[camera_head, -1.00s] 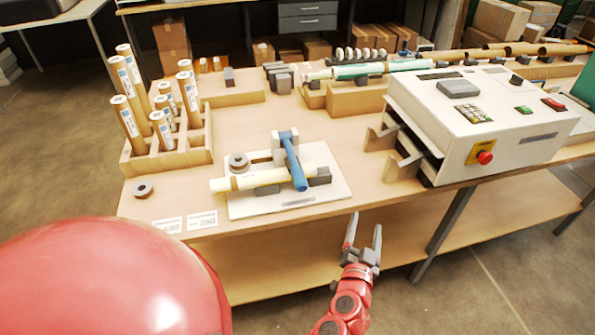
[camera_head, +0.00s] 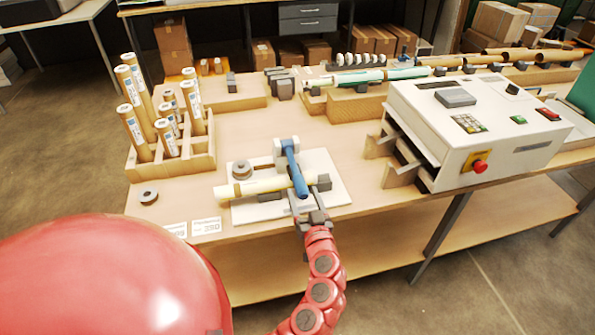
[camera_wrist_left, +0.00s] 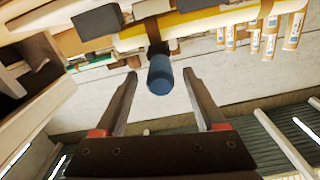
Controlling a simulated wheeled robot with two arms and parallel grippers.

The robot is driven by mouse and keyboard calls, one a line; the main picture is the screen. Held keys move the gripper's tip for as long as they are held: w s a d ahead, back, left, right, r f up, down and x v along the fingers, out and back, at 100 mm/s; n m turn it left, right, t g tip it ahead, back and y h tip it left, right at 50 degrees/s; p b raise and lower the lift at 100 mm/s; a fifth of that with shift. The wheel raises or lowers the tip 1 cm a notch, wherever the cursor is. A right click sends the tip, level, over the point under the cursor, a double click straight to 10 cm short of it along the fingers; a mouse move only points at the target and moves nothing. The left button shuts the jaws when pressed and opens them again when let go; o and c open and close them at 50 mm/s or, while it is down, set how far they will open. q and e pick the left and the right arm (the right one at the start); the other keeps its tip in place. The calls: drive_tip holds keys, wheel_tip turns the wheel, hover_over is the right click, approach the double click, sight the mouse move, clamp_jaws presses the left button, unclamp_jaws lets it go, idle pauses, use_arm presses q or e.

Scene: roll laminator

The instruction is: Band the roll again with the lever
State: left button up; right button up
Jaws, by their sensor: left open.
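The blue lever (camera_head: 294,168) stands on the white banding plate (camera_head: 335,195), its rod reaching toward the front edge over the pale yellow roll (camera_head: 250,187). The roll lies across the plate on dark supports. My left gripper (camera_head: 311,208) is open at the front of the plate, close to the lever's near end. In the left wrist view, the round blue end of the lever (camera_wrist_left: 159,80) shows between the two open fingers (camera_wrist_left: 161,92), with a gap on each side. The roll (camera_wrist_left: 185,28) lies behind it. My right gripper is not in view.
A grey spool (camera_head: 241,169) sits on the plate's left part. A loose tape ring (camera_head: 149,196) and label cards (camera_head: 206,226) lie at the front left. A wooden rack (camera_head: 172,163) holds several upright rolls. The white laminator (camera_head: 480,130) stands to the right.

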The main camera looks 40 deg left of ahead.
sight(297, 178)
use_arm(q)
drive_tip(key=p+x, duration=0.2)
drive_tip(key=x, duration=0.5)
clamp_jaws()
idle(1.3)
